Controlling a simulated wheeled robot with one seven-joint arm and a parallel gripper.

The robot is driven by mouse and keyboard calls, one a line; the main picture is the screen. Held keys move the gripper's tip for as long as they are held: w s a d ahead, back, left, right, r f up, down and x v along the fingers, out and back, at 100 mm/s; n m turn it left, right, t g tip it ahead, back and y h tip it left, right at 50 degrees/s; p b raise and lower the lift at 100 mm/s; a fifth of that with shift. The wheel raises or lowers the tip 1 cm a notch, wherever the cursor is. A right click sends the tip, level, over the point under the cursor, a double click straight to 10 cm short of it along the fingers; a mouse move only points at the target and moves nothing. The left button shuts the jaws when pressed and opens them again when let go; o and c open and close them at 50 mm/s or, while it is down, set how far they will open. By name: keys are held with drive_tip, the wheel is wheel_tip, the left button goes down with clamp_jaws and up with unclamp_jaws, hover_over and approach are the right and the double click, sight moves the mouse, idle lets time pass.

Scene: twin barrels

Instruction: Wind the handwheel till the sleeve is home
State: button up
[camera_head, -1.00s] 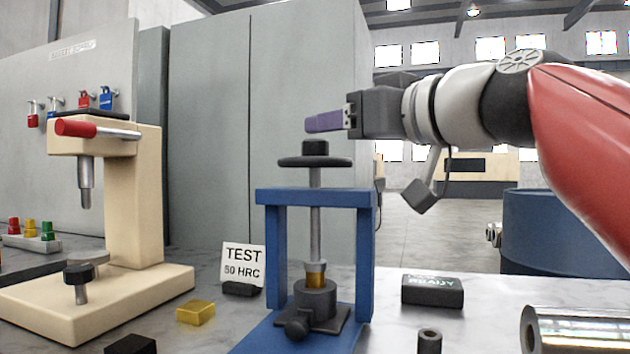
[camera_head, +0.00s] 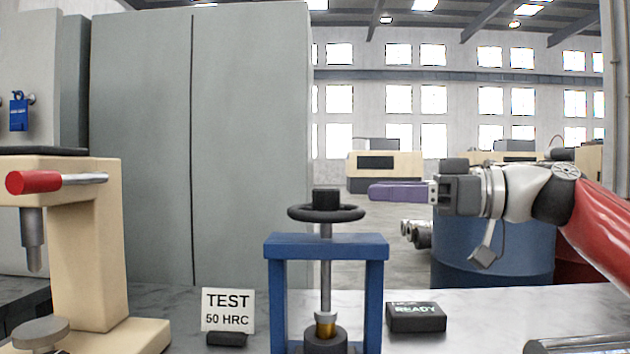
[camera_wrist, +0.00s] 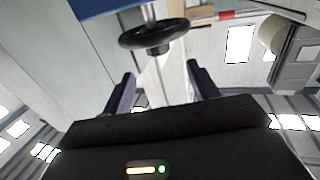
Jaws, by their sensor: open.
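The black handwheel (camera_head: 326,213) tops a steel screw in the blue press frame (camera_head: 326,247), with a dark hub above its rim. Below, a brass sleeve (camera_head: 325,328) sits at the top of a dark block (camera_head: 325,342); how deep it is seated cannot be told. My gripper (camera_head: 372,190) has purple fingers and is to the right of the handwheel, about hub height, apart from it in the head view. In the wrist view the open fingers (camera_wrist: 160,88) spread wide with nothing between them, and the handwheel (camera_wrist: 155,37) shows beyond them.
A cream tester (camera_head: 85,240) with a red-tipped lever stands at left. A TEST 50 HRC card (camera_head: 228,311) and a black READY box (camera_head: 416,317) flank the press. A metal cylinder (camera_head: 580,345) lies at front right. Blue barrel (camera_head: 490,255) and grey cabinet (camera_head: 200,140) stand behind.

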sight(337, 189)
drive_tip(key=shift+w+a+f, duration=0.25)
drive_tip(key=shift+w+a, duration=0.15)
drive_tip(key=shift+a, duration=0.3)
drive_tip(key=x, duration=0.6)
drive_tip(key=shift+w+a, duration=0.1)
drive_tip(key=shift+a, duration=0.2)
drive_tip(key=c, duration=1)
drive_tip(key=shift+t, duration=0.3)
